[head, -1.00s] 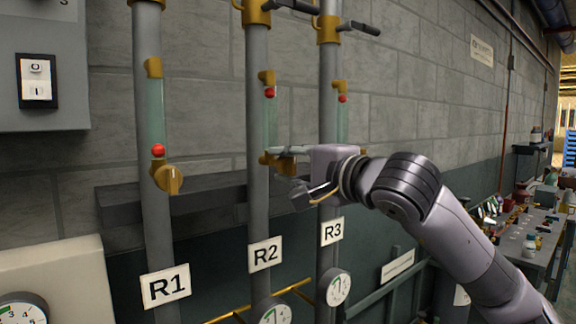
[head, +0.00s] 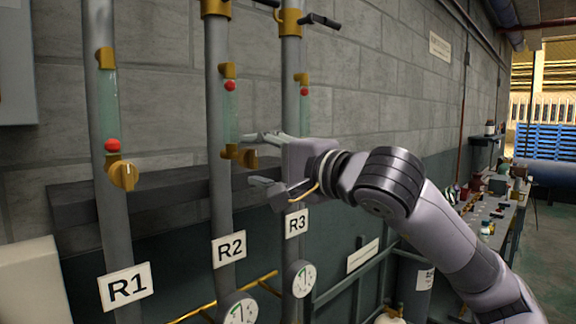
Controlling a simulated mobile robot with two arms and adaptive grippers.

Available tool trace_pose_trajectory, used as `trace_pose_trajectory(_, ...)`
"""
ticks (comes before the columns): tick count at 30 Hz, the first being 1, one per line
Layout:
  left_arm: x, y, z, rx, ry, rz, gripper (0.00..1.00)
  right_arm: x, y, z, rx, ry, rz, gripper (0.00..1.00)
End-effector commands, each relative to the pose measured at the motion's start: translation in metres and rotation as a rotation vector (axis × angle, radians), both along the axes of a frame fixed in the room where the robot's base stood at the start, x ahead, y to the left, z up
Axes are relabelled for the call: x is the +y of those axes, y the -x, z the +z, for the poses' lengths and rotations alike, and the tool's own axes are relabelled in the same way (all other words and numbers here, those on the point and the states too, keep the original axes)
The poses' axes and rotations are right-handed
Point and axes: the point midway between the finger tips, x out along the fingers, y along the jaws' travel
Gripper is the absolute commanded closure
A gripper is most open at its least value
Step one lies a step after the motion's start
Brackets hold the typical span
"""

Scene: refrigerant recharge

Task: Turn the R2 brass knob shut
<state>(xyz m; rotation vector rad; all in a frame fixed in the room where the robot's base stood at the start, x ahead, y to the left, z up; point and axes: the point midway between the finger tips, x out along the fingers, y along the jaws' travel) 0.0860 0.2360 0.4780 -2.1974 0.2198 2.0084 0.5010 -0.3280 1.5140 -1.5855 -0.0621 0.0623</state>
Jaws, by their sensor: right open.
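The R2 brass knob (head: 247,158) sits on the R2 pipe (head: 223,190), below a sight tube with a red ball (head: 230,86) near its top. The R2 label (head: 229,249) hangs lower on the same pipe. My right gripper (head: 258,160) is open, its fingers pointing left. One finger is above the knob and the other below it; I cannot tell whether they touch it. The R1 knob (head: 123,174) is in plain view on the left pipe, with its red ball (head: 112,146) low. My left gripper is not in view.
The R3 pipe (head: 292,110) stands close behind my right gripper, and its knob is hidden. Dial gauges (head: 238,310) are low on the pipes. A dark ledge (head: 165,190) runs along the wall. A cluttered bench (head: 500,215) stands at the right.

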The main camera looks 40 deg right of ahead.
Motion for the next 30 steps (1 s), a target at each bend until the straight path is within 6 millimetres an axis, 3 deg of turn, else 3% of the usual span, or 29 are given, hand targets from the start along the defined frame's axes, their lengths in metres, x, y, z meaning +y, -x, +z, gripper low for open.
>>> trace_pose_trajectory(4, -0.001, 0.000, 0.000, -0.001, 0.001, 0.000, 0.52, -0.003, 0.027, -0.001, 0.002, 0.006, -0.006, 0.51)
trace_pose_trajectory(21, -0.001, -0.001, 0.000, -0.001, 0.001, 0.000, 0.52, -0.005, 0.071, 0.001, -0.001, 0.011, -0.002, 0.51)
trace_pose_trajectory(30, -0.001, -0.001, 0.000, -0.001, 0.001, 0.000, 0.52, -0.007, 0.084, 0.000, 0.001, 0.002, -0.002, 0.51)
